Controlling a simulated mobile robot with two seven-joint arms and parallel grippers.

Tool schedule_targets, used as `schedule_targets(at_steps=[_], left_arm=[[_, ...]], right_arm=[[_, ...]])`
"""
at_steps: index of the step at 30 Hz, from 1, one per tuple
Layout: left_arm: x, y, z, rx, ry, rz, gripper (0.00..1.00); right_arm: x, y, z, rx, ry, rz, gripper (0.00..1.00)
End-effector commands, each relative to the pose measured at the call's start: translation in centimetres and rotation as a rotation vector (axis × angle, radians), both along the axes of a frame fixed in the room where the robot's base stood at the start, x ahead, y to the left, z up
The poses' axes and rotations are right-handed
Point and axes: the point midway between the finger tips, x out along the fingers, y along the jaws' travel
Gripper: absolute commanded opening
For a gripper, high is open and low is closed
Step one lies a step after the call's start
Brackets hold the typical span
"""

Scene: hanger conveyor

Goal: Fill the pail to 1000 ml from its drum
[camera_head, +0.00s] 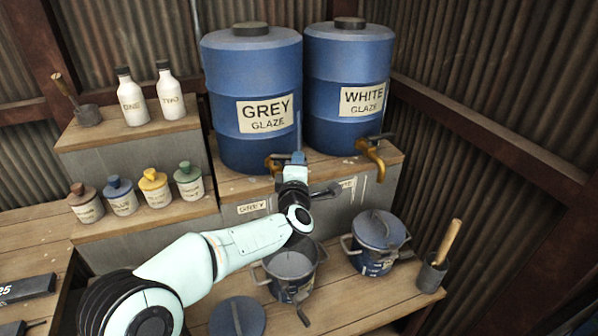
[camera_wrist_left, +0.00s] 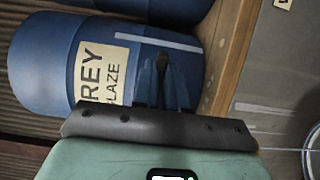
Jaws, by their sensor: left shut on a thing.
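The blue drum labelled GREY GLAZE (camera_head: 251,95) stands on the wooden shelf, and its brass tap (camera_head: 273,163) is partly hidden by my left gripper (camera_head: 291,160). The gripper is shut at the tap, apparently on its handle, which it mostly covers. In the left wrist view the fingers (camera_wrist_left: 161,80) show in front of the grey drum (camera_wrist_left: 115,62). An open grey pail (camera_head: 290,266) stands on the lower bench below, partly behind my arm. I cannot tell the level inside it. A blue lid (camera_head: 237,318) lies at its front left. My right gripper is out of view.
The WHITE GLAZE drum (camera_head: 348,75) has its own brass tap (camera_head: 372,152). A lidded pail (camera_head: 377,244) stands right of the open one, beside a cup with a wooden-handled tool (camera_head: 434,270). Small jars (camera_head: 154,187) and white bottles (camera_head: 131,99) fill the left steps.

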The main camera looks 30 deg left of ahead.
Motion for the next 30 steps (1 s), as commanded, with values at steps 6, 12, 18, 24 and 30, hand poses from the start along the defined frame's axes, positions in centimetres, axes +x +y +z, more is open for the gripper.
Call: schedule_targets(at_steps=[6, 12, 18, 24, 30], left_arm=[[0.0, 0.0, 0.0, -0.001, 0.002, -0.004, 0.00], [0.0, 0.0, 0.0, -0.001, 0.002, -0.004, 0.38], [0.0, 0.0, 0.0, -0.001, 0.002, -0.003, 0.38], [-0.8, -0.5, 0.0, -0.002, 0.001, -0.005, 0.38], [-4.3, -2.1, 0.0, -0.002, 0.000, -0.006, 0.38]], right_arm=[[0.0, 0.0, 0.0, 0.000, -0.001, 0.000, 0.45], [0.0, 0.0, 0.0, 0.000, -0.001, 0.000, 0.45], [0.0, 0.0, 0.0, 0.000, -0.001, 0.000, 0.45], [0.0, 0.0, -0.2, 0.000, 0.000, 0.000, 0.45], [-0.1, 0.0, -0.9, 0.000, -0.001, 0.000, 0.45]])
